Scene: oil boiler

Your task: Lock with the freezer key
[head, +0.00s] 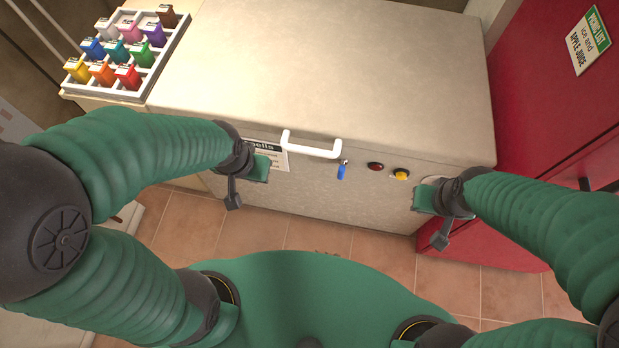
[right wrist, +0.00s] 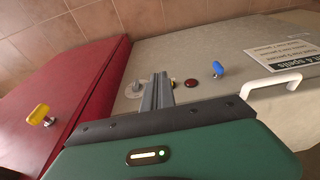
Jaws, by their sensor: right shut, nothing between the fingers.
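The chest freezer (head: 330,70) has a white handle (head: 312,148) on its front edge. A blue key (head: 342,171) sits in the freezer front, just right of the handle; it also shows in the right wrist view (right wrist: 218,69). My right gripper (head: 440,241) is shut and empty, in front of the freezer's right end, apart from the key. In the right wrist view its fingers (right wrist: 158,92) are together and cover part of the front. My left gripper (head: 233,203) looks shut and empty, left of the handle and in front of a paper label.
A red button (head: 376,166) and a yellow button (head: 400,174) are right of the blue key. A rack of coloured, labelled pieces (head: 152,80) stands at the back left. A red cabinet (head: 530,110) stands at the right. A yellow key (right wrist: 39,115) is on it in the right wrist view.

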